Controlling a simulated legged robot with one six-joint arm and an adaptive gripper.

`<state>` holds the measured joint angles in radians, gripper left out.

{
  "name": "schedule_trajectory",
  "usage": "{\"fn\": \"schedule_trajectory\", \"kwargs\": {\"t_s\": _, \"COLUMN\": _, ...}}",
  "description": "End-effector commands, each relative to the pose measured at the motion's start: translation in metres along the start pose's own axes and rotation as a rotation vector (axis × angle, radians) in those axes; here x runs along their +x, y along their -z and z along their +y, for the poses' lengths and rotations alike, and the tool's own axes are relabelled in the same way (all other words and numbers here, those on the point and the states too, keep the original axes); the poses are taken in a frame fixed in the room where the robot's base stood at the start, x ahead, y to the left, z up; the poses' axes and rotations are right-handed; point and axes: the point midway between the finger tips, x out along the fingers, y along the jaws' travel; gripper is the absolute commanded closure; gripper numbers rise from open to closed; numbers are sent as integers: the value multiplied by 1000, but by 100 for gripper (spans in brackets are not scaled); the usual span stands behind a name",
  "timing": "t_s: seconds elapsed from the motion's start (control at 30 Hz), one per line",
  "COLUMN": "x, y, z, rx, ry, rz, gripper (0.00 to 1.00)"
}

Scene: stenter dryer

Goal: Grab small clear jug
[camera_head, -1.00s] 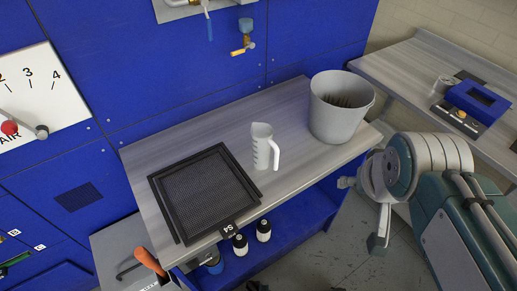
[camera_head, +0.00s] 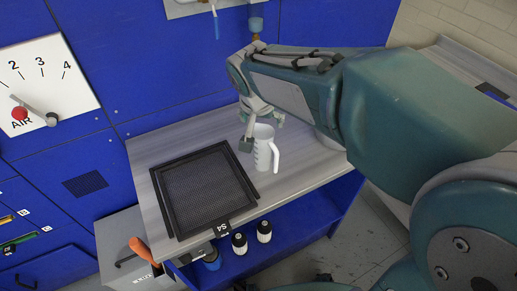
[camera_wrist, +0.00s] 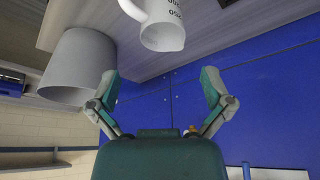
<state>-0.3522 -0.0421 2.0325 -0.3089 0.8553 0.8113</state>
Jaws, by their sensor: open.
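The small clear jug (camera_head: 263,150) looks whitish and translucent, with dark graduation marks and a handle on its right side. It stands upright on the grey bench top (camera_head: 302,163). In the wrist view the jug (camera_wrist: 163,28) shows at the top centre, beyond my fingers and apart from them. My gripper (camera_head: 262,131) is at the jug's upper rim in the head view, with one finger to its left and one behind or above it. In the wrist view my gripper (camera_wrist: 162,92) is open with nothing between its fingers. Whether a finger touches the jug cannot be told.
A black mesh frame (camera_head: 203,190) lies left of the jug on the bench. A grey bucket (camera_wrist: 78,68) stands near the jug, mostly hidden by my arm in the head view. Blue machine panels (camera_head: 150,60) rise behind the bench. Small bottles (camera_head: 264,231) sit on the lower shelf.

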Motion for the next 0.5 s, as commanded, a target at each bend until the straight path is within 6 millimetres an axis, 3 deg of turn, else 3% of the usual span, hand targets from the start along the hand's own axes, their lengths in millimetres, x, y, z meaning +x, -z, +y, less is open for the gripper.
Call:
{"fn": "schedule_trajectory", "kwargs": {"t_s": 0.3, "x": 43, "y": 0, "z": -1, "rx": 2, "ry": -3, "rz": -4, "gripper": 0}}
{"fn": "schedule_trajectory", "kwargs": {"t_s": 0.5, "x": 60, "y": 0, "z": -1, "rx": 1, "ry": -2, "rz": -1, "gripper": 0}}
